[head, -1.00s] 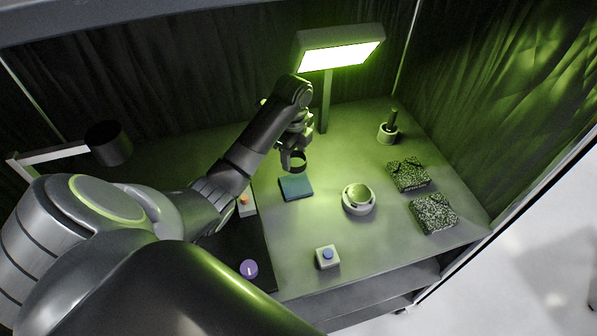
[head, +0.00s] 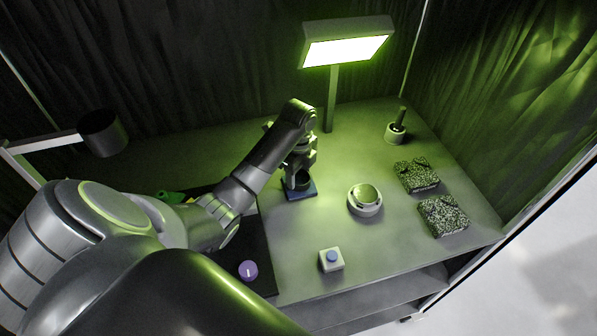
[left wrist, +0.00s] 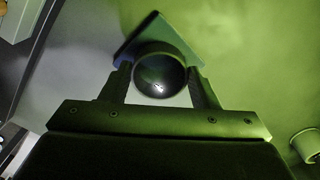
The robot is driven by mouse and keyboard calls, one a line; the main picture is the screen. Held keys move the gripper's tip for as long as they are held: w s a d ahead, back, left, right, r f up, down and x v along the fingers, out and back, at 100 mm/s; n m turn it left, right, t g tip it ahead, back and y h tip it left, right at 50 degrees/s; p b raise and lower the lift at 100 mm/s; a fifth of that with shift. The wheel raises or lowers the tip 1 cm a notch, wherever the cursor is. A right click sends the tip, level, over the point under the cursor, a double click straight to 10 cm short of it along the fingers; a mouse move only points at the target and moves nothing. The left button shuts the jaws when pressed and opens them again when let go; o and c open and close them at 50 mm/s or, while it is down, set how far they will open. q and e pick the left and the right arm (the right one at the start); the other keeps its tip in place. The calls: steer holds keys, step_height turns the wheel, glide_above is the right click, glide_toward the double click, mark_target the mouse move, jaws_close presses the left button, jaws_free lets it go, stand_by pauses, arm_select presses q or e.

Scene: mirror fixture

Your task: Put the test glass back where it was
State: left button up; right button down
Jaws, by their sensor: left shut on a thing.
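My left gripper (head: 298,178) is shut on the test glass, a dark round cup-like glass (left wrist: 160,72) seen from above between the two fingers in the left wrist view. In the head view the glass (head: 301,183) is low over the blue square pad (head: 300,195), at its middle. The pad also shows behind the glass in the left wrist view (left wrist: 137,42). I cannot tell whether the glass touches the pad. My right gripper is not in view.
A round mirror dish (head: 365,200) stands right of the pad. A box with a blue button (head: 331,260) is near the front. Two speckled blocks (head: 416,175) and a holder with a dark handle (head: 396,132) are at the right. The lit lamp (head: 347,48) stands behind. A purple disc (head: 248,270) lies on the dark mat.

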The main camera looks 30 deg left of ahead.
mark_target(298, 176)
arm_select(q)
steer(key=shift+f, duration=0.1)
steer(key=o, duration=1)
steer(key=shift+c, duration=0.2)
steer(key=shift+o, duration=1.2)
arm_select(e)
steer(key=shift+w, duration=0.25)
arm_select(q)
steer(key=shift+r, duration=0.45)
step_height(298, 176, up, 4)
steer(key=shift+f, duration=0.15)
step_height(298, 176, up, 8)
steer(key=p, duration=0.7)
steer(key=shift+f, duration=0.15)
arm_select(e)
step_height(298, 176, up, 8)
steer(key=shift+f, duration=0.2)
